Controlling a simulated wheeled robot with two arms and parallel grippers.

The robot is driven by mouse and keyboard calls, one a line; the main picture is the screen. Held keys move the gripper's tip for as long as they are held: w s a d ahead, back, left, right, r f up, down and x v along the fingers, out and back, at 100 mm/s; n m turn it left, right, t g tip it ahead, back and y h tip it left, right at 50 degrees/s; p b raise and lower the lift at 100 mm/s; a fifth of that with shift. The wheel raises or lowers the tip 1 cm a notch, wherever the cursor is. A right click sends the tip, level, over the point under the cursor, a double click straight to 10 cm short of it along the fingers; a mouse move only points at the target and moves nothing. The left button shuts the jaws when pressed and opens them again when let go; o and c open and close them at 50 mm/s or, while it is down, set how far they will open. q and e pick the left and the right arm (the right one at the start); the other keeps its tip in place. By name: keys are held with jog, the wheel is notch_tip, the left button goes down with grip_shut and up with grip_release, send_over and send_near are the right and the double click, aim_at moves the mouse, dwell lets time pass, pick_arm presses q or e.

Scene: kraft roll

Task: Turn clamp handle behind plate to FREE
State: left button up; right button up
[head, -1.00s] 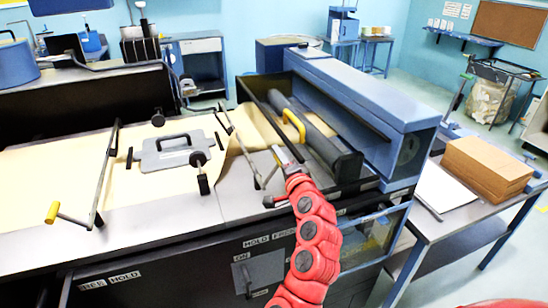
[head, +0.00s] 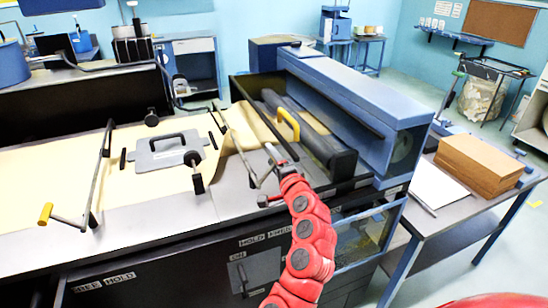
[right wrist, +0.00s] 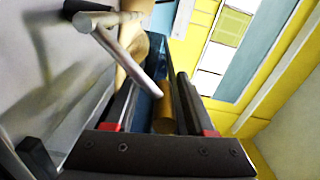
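A flat grey plate (head: 165,151) with a black handle lies on the paper sheet on the bench. A black knob (head: 152,118) stands behind it and another (head: 193,158) at its right front corner. A clamp bar with a yellow grip (head: 45,213) runs along its left. A second metal bar (head: 240,160) stands to its right, close to my right gripper (head: 277,168). In the right wrist view, the gripper (right wrist: 160,105) has its fingers apart, and a grey rod with a round end (right wrist: 95,20) crosses near the left finger. I cannot tell whether they touch. My left gripper is not in view.
A dark roll (head: 315,140) and a yellow handle (head: 287,122) lie beside the blue machine housing (head: 355,90) on the right. HOLD labels mark the bench front. A side table (head: 430,190) carries stacked brown boards (head: 480,165).

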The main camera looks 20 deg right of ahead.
jog(key=shift+s+d+r, duration=0.1)
jog(key=shift+d, duration=0.15)
jog(key=s+b, duration=0.1)
jog(key=s, duration=0.4)
jog(key=shift+s, duration=0.25)
jog(key=s+p, duration=1.1)
jog(key=p, duration=0.2)
jog(key=shift+s+a, duration=0.35)
jog(key=shift+a, duration=0.05)
